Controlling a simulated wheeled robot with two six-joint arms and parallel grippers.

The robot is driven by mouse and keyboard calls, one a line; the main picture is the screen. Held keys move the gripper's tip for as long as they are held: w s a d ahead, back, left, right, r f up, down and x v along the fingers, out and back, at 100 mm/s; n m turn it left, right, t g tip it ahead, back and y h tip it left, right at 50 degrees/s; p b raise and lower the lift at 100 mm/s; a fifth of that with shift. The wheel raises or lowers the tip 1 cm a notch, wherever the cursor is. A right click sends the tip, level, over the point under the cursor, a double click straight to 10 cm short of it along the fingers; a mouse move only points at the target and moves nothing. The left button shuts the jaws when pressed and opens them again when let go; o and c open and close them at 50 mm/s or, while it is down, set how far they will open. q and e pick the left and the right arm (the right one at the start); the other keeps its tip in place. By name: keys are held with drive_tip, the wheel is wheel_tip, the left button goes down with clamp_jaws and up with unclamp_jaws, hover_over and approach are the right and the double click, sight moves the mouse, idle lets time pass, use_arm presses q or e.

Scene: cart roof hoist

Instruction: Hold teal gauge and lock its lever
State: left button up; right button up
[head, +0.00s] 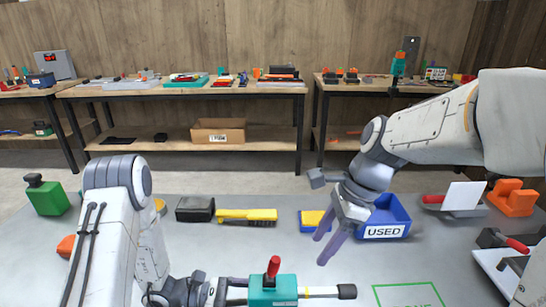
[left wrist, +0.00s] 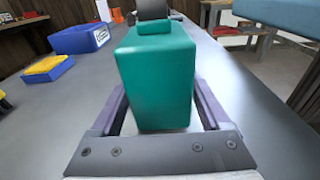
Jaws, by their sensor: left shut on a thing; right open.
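The teal gauge (head: 273,291) is at the bottom centre of the head view, with a rod and black end (head: 346,291) pointing right. Its red lever (head: 273,267) stands up from the top, slightly tilted. My left gripper (head: 238,292) is shut on the gauge from the left. In the left wrist view, the teal body (left wrist: 155,75) sits between the two purple fingers of my left gripper (left wrist: 160,120); the lever is not visible there. My right gripper (head: 322,248) is open and empty, above and right of the gauge, fingers pointing down, apart from the lever.
A blue bin marked USED (head: 386,232) stands behind my right gripper. A yellow brush (head: 247,215), a black box (head: 195,209) and a green block (head: 47,198) lie farther back. A green outlined square (head: 408,294) is on the grey table at right. Red-handled clamps (head: 513,245) stand at the right edge.

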approach(277, 260)
drive_tip(key=f, duration=0.1)
drive_tip(key=shift+x, duration=4.25)
drive_tip(key=shift+a, duration=0.15)
drive_tip(key=c, duration=0.8)
